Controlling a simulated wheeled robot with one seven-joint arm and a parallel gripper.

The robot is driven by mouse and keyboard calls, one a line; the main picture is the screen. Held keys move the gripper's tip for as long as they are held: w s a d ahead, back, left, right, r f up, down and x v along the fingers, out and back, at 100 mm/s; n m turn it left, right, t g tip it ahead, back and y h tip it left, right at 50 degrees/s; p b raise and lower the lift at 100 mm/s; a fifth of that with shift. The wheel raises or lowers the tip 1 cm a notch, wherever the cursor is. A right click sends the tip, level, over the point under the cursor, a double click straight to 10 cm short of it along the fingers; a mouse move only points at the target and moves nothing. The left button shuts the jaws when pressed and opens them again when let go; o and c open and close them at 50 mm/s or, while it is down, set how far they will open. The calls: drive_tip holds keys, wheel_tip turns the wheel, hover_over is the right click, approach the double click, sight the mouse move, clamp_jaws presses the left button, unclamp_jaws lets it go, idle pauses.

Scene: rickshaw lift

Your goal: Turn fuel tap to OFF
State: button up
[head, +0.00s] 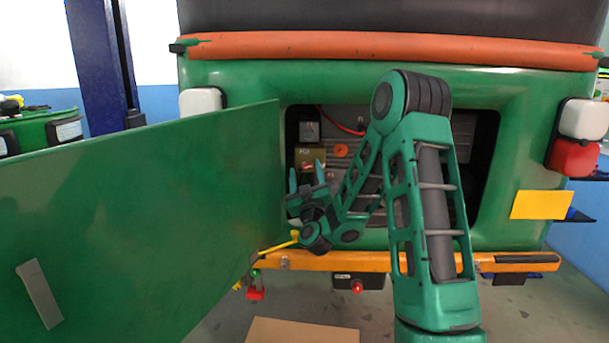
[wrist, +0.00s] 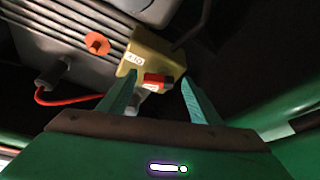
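The fuel tap appears as a small red handle (wrist: 157,80) on an olive-yellow block (wrist: 150,58) with a white label in the wrist view. The label is rotated and too small to read surely. In the head view the block (head: 317,155) sits inside the open rear compartment, with the red handle partly hidden. My gripper (wrist: 159,79) is open, one teal finger on each side of the red handle, with visible gaps in the picture. Whether a finger touches it I cannot tell. My gripper also shows in the head view (head: 306,174), inside the compartment opening.
A green door (head: 150,210) stands open left of my arm. An orange knob (wrist: 97,43) and a red cable (wrist: 65,99) lie beside the tap on the ribbed grey engine (wrist: 60,40). The orange bumper (head: 370,261) runs below the compartment.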

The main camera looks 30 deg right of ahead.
drive_tip(key=v, duration=1)
drive_tip(key=shift+s+a+f, duration=0.2)
drive_tip(key=shift+s+a, duration=0.05)
